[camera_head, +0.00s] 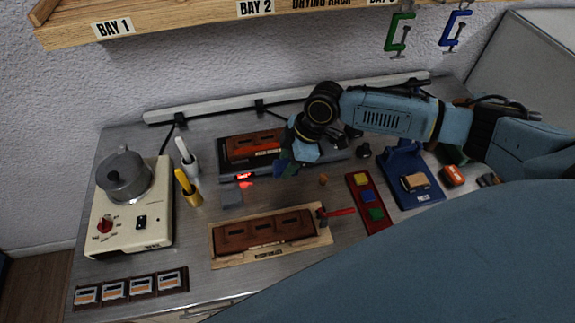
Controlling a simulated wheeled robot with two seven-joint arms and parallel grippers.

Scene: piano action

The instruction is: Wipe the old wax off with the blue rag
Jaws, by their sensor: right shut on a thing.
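My right gripper (289,160) reaches in from the right over the middle of the bench and points down. It is shut on a dark blue thing (287,168), which looks like the blue rag; the arm and gripper hide part of it. Beside it, a red-brown wooden part (254,146) lies in a dark fixture (226,162) at the back. A darker brown wooden part (262,231) with several dark patches lies on a pale wood board (321,239) in front. I cannot tell wax on either part. My left gripper is not in view.
A hot plate (150,222) with a grey pot (124,177) stands left, near white and yellow-handled tools (187,184). A red-handled tool (338,212), red tray (377,222) and blue stand (424,193) stand right. A shelf (190,25) overhangs the back.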

